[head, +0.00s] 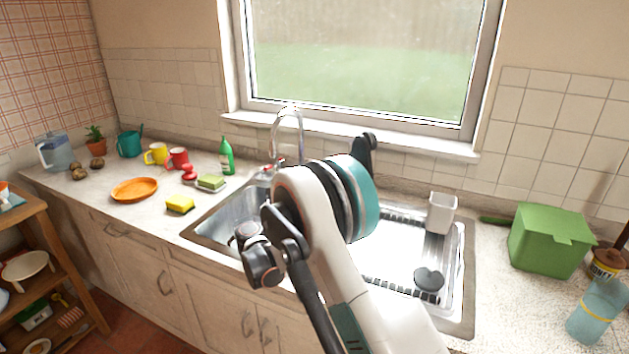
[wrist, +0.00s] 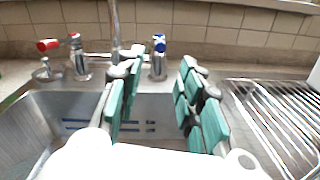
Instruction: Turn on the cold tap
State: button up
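The cold tap (wrist: 158,57), with a blue-marked handle on a chrome body, stands behind the sink in the wrist view, right of the spout (wrist: 115,28). The hot tap (wrist: 78,58) has a red-marked handle and stands left of the spout. My gripper (wrist: 159,72) has its two teal-padded fingers spread apart with nothing between them. The cold tap shows beyond the gap between the fingertips, and no contact is visible. In the head view the tall curved spout (head: 289,118) rises behind my arm, which hides the cold tap and much of the sink.
The metal sink (head: 207,226) has a drying rack (wrist: 268,105) at its right, with a white cup (head: 441,213) and a dark item (head: 429,280). A green box (head: 550,240) stands right.

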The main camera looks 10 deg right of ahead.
jog(key=b+x, duration=0.3)
jog(key=x, duration=0.9)
jog(key=shift+w+d, duration=0.2)
grip_shut()
